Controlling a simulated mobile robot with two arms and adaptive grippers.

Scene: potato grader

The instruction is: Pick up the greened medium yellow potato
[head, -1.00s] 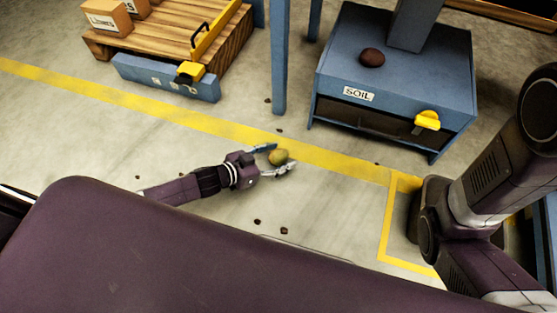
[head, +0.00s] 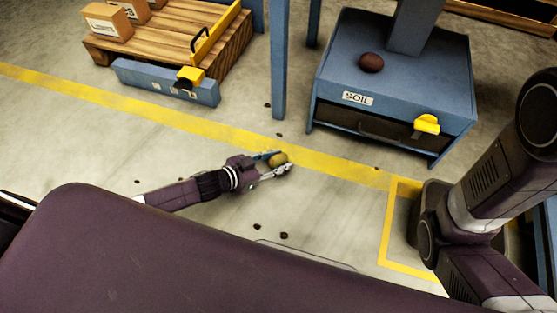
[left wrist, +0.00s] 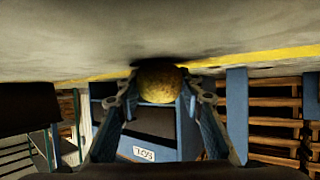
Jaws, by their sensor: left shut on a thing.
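The greened yellow potato (head: 278,159) is at the fingertips of my left gripper (head: 275,164), near the yellow floor line in the head view. The gripper's two fingers are closed on its sides. In the left wrist view the potato (left wrist: 160,82) shows as a mottled yellow-green lump between the fingers, against the floor. I cannot tell whether it touches the floor. My right gripper is not in view; only part of my right arm shows at the right.
A blue SOIL cabinet (head: 338,83) with a dark reddish potato (head: 371,63) on top stands at the back right. A wooden pallet (head: 165,38) with boxes (head: 107,22) is at the back left. Small dark clods (head: 284,235) lie on the open floor.

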